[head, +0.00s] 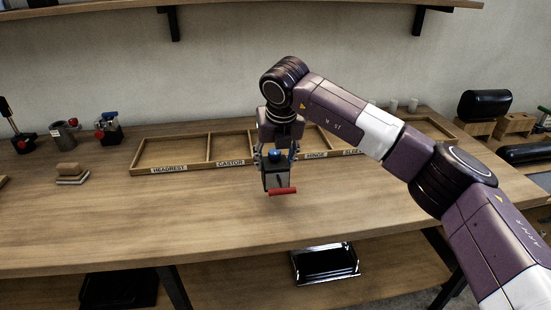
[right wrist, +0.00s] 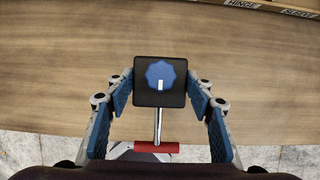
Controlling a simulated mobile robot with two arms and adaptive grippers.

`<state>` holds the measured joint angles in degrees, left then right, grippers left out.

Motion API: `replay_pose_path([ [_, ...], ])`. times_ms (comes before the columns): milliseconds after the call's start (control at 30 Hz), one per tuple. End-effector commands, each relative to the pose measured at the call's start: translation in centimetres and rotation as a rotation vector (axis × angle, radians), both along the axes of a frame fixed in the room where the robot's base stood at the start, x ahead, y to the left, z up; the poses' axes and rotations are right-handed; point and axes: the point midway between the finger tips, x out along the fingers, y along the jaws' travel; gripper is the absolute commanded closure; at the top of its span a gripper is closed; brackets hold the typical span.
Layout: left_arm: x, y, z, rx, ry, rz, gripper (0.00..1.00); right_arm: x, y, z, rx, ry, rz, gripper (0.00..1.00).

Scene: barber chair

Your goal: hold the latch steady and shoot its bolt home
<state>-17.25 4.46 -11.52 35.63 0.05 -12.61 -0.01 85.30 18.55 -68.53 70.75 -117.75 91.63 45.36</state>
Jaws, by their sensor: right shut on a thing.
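The latch (head: 277,181) is a dark block with a blue knob on top and a metal bolt rod ending in a red crossbar (head: 283,191). My right gripper (head: 275,160) is shut on the latch and holds it over the workbench. In the right wrist view the dark block (right wrist: 146,97) sits between the blue finger pads, with the blue knob (right wrist: 160,74) facing the camera. The rod (right wrist: 157,125) sticks out toward the bottom, and its red bar (right wrist: 156,147) lies across the end. My left gripper is out of the head view.
A divided wooden tray (head: 172,154) with labelled compartments stands behind the latch on the bench (head: 150,220). Several small fixtures stand at the back left. Dark rolls and wooden blocks are at the right. A black tray (head: 325,262) lies below. The front left of the bench is clear.

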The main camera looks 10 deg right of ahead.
Motion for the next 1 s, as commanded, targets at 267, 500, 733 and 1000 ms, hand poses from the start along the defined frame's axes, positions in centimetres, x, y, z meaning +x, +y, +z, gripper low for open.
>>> replay_pose_path([
  [267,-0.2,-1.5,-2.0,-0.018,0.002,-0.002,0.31,0.0,0.0,-2.4,0.000,-0.002,0.000,0.97],
  [500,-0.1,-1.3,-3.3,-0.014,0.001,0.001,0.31,0.0,0.0,-4.3,0.000,-0.002,0.001,0.97],
  [733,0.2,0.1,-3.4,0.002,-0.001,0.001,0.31,0.0,0.0,-4.5,0.000,-0.003,0.000,0.97],
  [1000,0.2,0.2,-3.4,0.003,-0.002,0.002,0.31,0.0,0.0,-4.5,0.000,-0.003,0.000,0.97],
])
